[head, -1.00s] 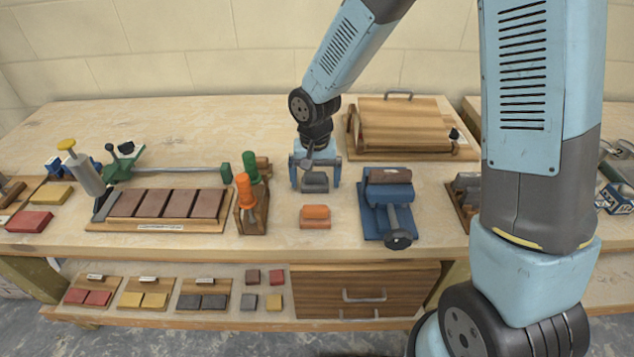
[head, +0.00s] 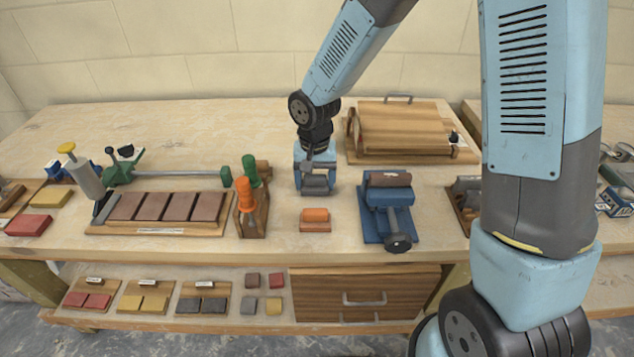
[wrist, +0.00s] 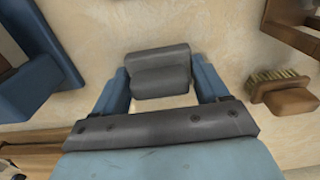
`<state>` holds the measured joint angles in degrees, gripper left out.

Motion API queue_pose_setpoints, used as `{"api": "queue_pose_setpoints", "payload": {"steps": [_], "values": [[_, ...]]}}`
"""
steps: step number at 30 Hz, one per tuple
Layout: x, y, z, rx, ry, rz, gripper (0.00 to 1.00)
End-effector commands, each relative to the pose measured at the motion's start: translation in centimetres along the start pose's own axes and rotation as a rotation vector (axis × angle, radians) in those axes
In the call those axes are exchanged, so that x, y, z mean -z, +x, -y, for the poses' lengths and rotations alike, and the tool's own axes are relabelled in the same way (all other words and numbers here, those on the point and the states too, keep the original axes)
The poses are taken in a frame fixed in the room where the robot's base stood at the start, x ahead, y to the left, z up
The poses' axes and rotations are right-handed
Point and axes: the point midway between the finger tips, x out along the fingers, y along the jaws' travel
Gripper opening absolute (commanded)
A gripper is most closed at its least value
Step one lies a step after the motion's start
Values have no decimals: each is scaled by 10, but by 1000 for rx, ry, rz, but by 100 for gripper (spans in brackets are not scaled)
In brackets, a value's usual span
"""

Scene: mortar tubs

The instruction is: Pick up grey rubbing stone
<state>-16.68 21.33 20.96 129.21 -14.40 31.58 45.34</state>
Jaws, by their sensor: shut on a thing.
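The grey rubbing stone (head: 315,184) is a dark grey block with a rounded upper part, on the bench top in the middle of the head view. My gripper (head: 316,182) is above it with its blue fingers closed in on the left and right sides of it. In the wrist view the stone (wrist: 160,72) sits between the two fingertips (wrist: 160,84), and my gripper is shut on it. The stone appears to be at bench level; I cannot tell whether it touches the wood.
An orange-topped block (head: 315,219) lies just in front. A blue vise-like tool (head: 387,210) stands to the right. A rack with orange and green handles (head: 250,207) is at the left. Bench (head: 200,120) behind left is clear.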

Motion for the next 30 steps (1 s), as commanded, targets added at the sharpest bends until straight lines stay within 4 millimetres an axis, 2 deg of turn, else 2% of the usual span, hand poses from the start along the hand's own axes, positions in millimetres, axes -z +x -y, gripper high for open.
{"api": "queue_pose_setpoints", "payload": {"steps": [5, 8, 20, 30], "values": [[1, -17, 0, 1, 1, -4, 37], [-1, -34, 0, 2, 1, -5, 37], [-50, -92, -11, 2, 0, -6, 37], [-106, -115, -23, 0, 0, -3, 37]]}}
